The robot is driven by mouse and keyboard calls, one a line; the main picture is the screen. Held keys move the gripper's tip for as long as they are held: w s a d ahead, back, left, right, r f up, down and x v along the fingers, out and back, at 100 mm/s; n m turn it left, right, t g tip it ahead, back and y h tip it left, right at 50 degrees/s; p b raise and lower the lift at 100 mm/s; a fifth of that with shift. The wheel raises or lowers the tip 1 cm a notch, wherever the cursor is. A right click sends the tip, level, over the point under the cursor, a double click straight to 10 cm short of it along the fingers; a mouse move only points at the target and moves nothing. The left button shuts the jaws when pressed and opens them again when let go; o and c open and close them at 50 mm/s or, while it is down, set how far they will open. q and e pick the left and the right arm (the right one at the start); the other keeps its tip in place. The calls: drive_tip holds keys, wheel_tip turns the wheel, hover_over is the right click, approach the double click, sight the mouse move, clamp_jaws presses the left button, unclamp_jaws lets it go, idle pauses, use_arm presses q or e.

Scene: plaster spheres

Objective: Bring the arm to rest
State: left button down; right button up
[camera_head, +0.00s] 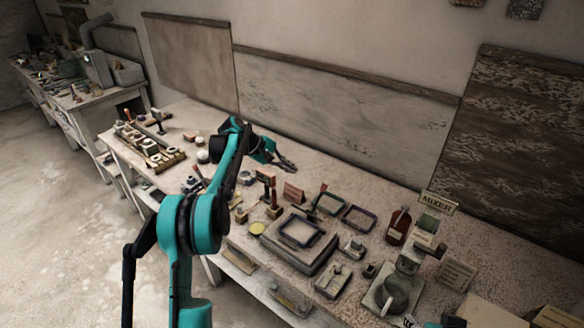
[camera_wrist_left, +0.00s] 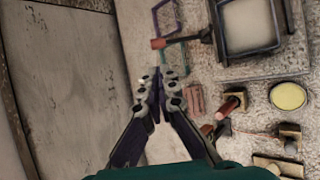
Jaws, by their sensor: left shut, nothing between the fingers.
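My left arm rises from the bottom of the head view and reaches over the workbench (camera_head: 345,168). My left gripper (camera_head: 288,163) is above the back part of the bench, near the wall. In the left wrist view its fingers (camera_wrist_left: 159,77) meet at the tips, shut with nothing between them. Two small whitish round things, perhaps plaster spheres, sit left of the arm: one nearer (camera_head: 203,156), one farther (camera_head: 200,141).
Near the arm stand small red-topped tools and a red-brown card (camera_head: 293,193). A grey block with a frame (camera_head: 300,232), a brown bottle (camera_head: 398,226) and a mixer (camera_head: 408,262) stand farther right. A wooden rack (camera_head: 152,150) is at left. Bare bench lies along the wall.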

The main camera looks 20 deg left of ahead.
use_arm(q)
drive_tip(key=s+d+r+m+y+b, duration=0.1)
drive_tip(key=s+d+m+y+b, duration=0.2)
drive_tip(key=s, duration=0.7)
drive_tip(key=s+d+r+m+y+b, duration=0.15)
drive_tip(key=s+d, duration=0.35)
drive_tip(key=s, duration=0.5)
drive_tip(key=s+f+m+y+b, duration=0.1)
drive_tip(key=s+f+m, duration=0.1)
drive_tip(key=s+f, duration=0.2)
drive_tip(key=s+f+m+t+y+b, duration=0.1)
drive_tip(key=s+f+m+b, duration=0.1)
drive_tip(key=s, duration=0.8)
drive_tip(key=s+f+m+t+y+b, duration=0.1)
drive_tip(key=s+f+m, duration=0.2)
drive_tip(key=s+f, duration=0.3)
drive_tip(key=shift+s+d+f+b, duration=0.2)
drive_tip(key=shift+s+f+b, duration=0.2)
drive_tip(key=shift+s, duration=0.4)
drive_tip(key=shift+m, duration=0.25)
